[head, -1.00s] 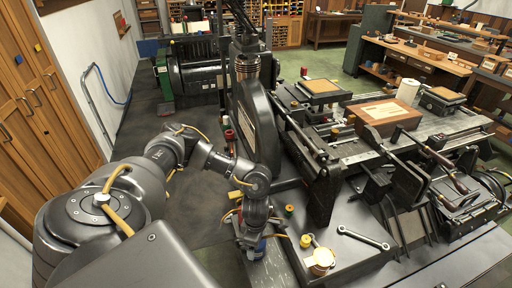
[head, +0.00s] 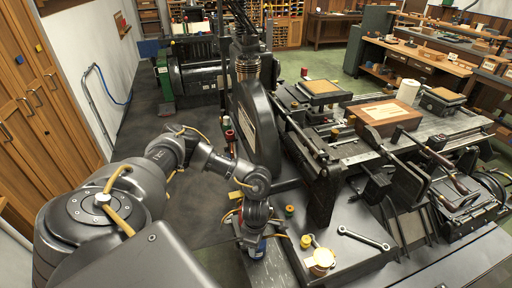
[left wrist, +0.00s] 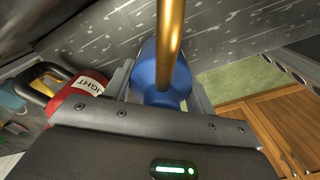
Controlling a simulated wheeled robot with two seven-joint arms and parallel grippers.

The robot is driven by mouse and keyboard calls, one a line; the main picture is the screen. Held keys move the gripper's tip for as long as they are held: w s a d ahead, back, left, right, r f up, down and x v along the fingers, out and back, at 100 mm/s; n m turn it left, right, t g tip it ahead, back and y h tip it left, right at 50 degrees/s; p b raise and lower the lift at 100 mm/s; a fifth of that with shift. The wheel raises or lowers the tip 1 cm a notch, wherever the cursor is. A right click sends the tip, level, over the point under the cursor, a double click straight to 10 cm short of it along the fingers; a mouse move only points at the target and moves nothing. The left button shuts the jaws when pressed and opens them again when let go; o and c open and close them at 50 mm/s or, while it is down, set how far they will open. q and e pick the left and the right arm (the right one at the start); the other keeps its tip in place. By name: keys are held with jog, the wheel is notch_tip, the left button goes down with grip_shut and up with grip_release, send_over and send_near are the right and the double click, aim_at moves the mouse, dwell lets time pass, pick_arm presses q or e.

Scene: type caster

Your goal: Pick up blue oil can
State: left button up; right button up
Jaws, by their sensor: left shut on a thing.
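The blue oil can (head: 257,252) is at the left front of the dark bench top, partly hidden below my left gripper (head: 254,238). In the left wrist view the blue can (left wrist: 148,78) sits between the two fingers of the left gripper (left wrist: 160,88), its brass spout (left wrist: 170,35) rising past the camera. The left gripper is shut on the can. The head view does not show clearly whether the can's base touches the surface below. My right gripper is not in view.
A red can (left wrist: 75,98) with a white label stands close beside the left gripper. The dark machine (head: 255,125) rises just behind the gripper.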

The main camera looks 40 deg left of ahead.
pick_arm(q)
jog(key=shift+w+r+b, duration=0.1)
jog(key=shift+r+b, duration=0.35)
jog(key=shift+r, duration=0.15)
jog(key=shift+r+b, duration=0.5)
jog(key=shift+r, duration=0.2)
jog(key=s+d+r+p, duration=0.3)
jog(key=s+d+r, duration=0.6)
jog(key=d+r, duration=0.1)
jog(key=shift+s+d+r, duration=0.2)
jog(key=shift+s, duration=0.1)
